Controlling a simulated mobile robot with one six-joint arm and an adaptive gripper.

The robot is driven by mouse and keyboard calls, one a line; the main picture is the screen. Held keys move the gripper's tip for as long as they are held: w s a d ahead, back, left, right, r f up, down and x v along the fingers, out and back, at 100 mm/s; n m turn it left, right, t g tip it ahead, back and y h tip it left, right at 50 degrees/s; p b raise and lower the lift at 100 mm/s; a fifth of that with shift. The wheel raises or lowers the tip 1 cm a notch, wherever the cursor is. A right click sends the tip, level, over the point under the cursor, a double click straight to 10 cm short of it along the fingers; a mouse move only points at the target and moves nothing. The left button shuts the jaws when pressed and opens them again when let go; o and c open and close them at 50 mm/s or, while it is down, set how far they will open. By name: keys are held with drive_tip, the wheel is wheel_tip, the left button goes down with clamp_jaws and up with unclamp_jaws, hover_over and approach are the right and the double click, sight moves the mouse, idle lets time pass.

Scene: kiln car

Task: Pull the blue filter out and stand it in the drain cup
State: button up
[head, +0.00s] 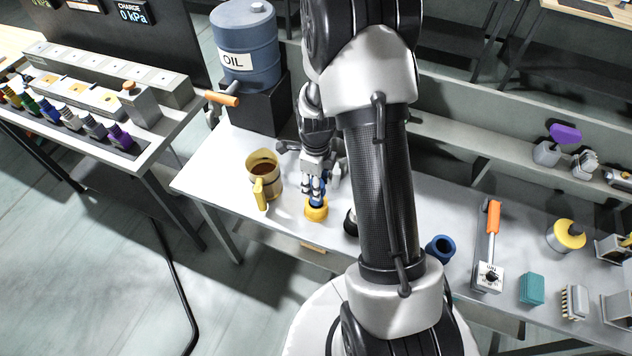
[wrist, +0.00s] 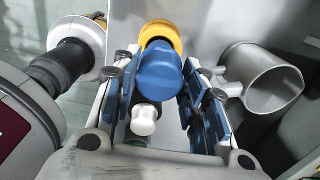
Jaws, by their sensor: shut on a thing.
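My gripper (head: 315,188) is over the workbench, pointing down, and its fingers are shut on the blue filter. In the wrist view the blue filter (wrist: 158,76) lies between the fingertips (wrist: 165,85), with a yellow ring-shaped holder (wrist: 161,33) directly beyond it. In the head view only a bit of blue (head: 318,203) shows between the fingers and the yellow holder (head: 316,213). I cannot tell how deep the filter sits in it. A dark blue open cup (head: 440,247), possibly the drain cup, stands on the bench to the right of my arm.
A blue oil drum (head: 246,50) is behind on a black stand. An orange-handled lever (head: 493,218) and a teal block (head: 532,288) are to the right. My arm hides the bench middle.

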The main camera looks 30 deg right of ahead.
drive_tip(key=shift+f+b, duration=2.1)
drive_tip(key=shift+f, duration=0.65)
idle(0.4)
drive_tip(key=o, duration=1.4)
drive_tip(key=shift+r, duration=0.15)
drive_tip(key=shift+r+p, duration=2.9)
drive_tip(key=shift+r, duration=1)
wheel_tip(320, 180, up, 12)
